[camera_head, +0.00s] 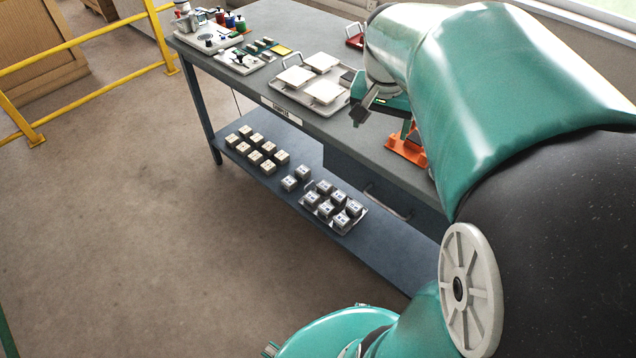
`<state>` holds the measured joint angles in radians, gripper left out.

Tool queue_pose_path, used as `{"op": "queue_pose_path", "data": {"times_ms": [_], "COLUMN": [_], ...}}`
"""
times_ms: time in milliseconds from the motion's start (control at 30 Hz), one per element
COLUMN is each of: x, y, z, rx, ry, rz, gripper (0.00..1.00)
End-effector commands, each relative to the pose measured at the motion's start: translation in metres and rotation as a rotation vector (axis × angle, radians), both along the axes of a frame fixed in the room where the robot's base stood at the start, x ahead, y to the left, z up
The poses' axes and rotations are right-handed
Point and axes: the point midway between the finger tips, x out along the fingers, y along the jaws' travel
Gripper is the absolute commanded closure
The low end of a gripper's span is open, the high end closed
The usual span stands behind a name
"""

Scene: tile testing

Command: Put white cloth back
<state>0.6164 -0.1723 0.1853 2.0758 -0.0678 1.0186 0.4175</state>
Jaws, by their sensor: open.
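My gripper (372,106) is above the near right part of the grey worktable (400,163), partly hidden by my arm. A dark finger points down and left, and the jaws are open. I see nothing held in them. No white cloth can be made out for certain. Several flat white squares (323,91) lie on a light tray (287,103) to the left of my gripper. They look like tiles, but I cannot tell their material. An orange-based device (404,148) stands on the table just below and right of my gripper.
A lower shelf (262,183) holds several small cubes and a tray (343,228) of cubes. Small tools and bottles (220,18) crowd the table's far left end. Yellow rails (88,62) stand at left. The floor (120,220) in front is clear.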

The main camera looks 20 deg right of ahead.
Motion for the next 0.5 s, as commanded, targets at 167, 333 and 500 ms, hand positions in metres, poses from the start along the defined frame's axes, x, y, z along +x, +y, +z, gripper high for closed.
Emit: {"op": "queue_pose_path", "data": {"times_ms": [167, 333, 500], "x": [-0.030, -0.068, -0.095], "y": [0.084, 0.143, 0.174], "z": [0.015, 0.014, 0.007], "rx": [-0.059, -0.092, -0.102], "ry": [-0.078, -0.164, -0.227], "rz": [0.308, 0.586, 0.770], "gripper": [0.23, 0.23, 0.23]}}
